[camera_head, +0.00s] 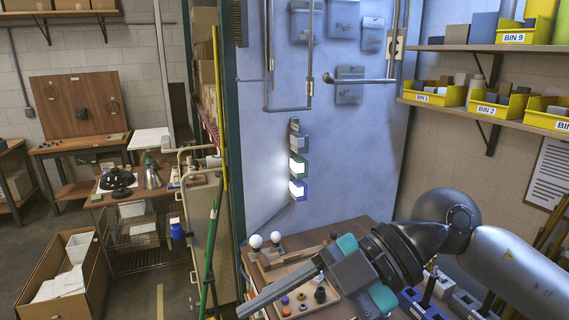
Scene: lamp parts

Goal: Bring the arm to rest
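My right arm (512,268) comes in from the right edge, low in the head view. Its gripper (290,286), dark grey with teal parts, reaches left over the wooden workbench (356,226). A long grey bar of the gripper points down and left. The view does not show whether the fingers are open or shut, and I see nothing clearly held. My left gripper is not in view. Two white bulbs (256,241) stand at the bench's left side. A wooden tray with small coloured parts (301,297) lies below the gripper, partly hidden by it.
A panel (266,150) with lit indicators rises behind the bench. Shelves with yellow bins (438,95) are at right. A trolley (204,235) and an open cardboard box (70,270) stand at left.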

